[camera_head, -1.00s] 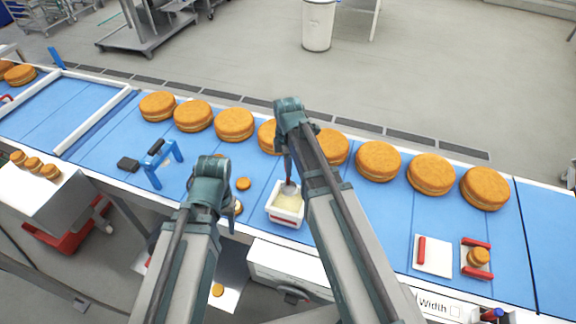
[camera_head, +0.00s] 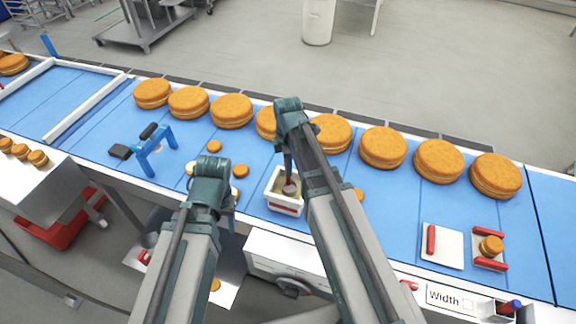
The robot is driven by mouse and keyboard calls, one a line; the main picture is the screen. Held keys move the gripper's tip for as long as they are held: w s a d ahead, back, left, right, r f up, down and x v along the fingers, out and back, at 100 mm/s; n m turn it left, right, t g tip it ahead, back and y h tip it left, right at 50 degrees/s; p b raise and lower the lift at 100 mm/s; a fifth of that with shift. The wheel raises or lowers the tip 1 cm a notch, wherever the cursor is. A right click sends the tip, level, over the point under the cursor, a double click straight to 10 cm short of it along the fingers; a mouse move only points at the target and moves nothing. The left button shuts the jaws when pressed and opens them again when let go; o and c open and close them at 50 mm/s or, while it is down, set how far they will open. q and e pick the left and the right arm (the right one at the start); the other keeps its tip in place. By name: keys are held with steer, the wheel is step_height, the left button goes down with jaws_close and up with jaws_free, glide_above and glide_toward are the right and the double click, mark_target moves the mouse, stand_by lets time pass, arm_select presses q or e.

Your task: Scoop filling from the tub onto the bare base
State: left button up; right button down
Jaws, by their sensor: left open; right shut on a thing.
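A white tub (camera_head: 284,210) with pale cream filling stands on the blue belt near its front edge. My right gripper (camera_head: 289,172) is over the tub, mostly hidden by its own arm. It is shut on a thin scoop (camera_head: 290,188) whose head is down inside the tub. My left gripper (camera_head: 228,196) is open over the belt to the left of the tub, largely hidden behind its wrist. Small brown rounds (camera_head: 240,171) and (camera_head: 215,147) lie near it, and another (camera_head: 358,195) lies right of my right arm. I cannot tell which small round is the bare base.
Several large filled rounds (camera_head: 382,147) form a row along the belt's back. A blue bracket (camera_head: 156,152) and a dark block (camera_head: 119,151) stand at left. A white board (camera_head: 442,247) and a red-sided holder with a small round (camera_head: 490,246) are at right. The belt between the tub and large rounds is mostly clear.

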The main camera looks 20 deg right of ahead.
mark_target(288, 180)
steer(key=shift+f+b, duration=1.95)
steer(key=shift+f, duration=0.3)
steer(key=shift+r, duration=0.1)
step_height(288, 180, up, 11)
steer(key=p, duration=1)
steer(key=shift+f+p, duration=0.2)
steer(key=shift+p, duration=0.2)
steer(key=shift+f, duration=0.1)
